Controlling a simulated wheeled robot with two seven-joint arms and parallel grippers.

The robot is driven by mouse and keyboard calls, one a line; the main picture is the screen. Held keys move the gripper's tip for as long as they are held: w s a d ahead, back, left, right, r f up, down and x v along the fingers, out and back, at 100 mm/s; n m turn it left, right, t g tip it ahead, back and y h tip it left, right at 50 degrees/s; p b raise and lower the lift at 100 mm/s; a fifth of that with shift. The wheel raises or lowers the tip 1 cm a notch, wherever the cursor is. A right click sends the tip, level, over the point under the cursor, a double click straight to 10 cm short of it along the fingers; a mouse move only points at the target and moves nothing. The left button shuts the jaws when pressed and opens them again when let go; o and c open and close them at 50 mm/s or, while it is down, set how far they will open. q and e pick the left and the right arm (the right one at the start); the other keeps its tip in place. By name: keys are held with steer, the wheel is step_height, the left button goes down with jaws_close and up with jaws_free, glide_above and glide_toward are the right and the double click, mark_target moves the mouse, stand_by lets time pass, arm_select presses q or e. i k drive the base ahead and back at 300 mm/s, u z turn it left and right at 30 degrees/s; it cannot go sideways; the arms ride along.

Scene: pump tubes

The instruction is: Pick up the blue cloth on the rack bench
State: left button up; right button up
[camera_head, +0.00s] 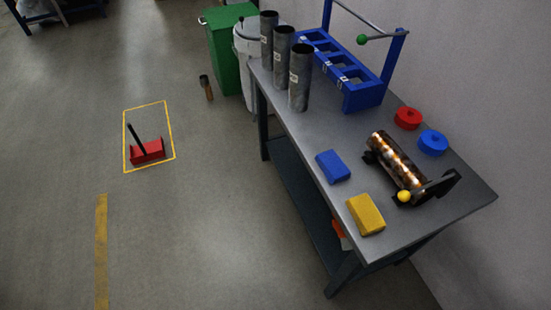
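The blue cloth (333,167) is a small folded block lying flat on the grey rack bench (300,130), near its left long edge. A yellow cloth or sponge block (365,214) lies nearer the front, apart from it. The blue rack (345,75) stands at the back of the bench with a raised bar and a green knob. Neither of my grippers shows in the head view.
Three grey tubes (300,78) stand upright behind the blue cloth. A brownish cylinder in a dark holder (398,162), a red disc (408,118) and a blue disc (433,142) are to its right. A red tool (147,151) stands on the open floor left.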

mark_target(335, 170)
steer(key=u, duration=1.1)
steer(key=i, duration=2)
steer(key=z, duration=3.4)
steer(key=i, duration=0.5)
steer(key=z, duration=0.05)
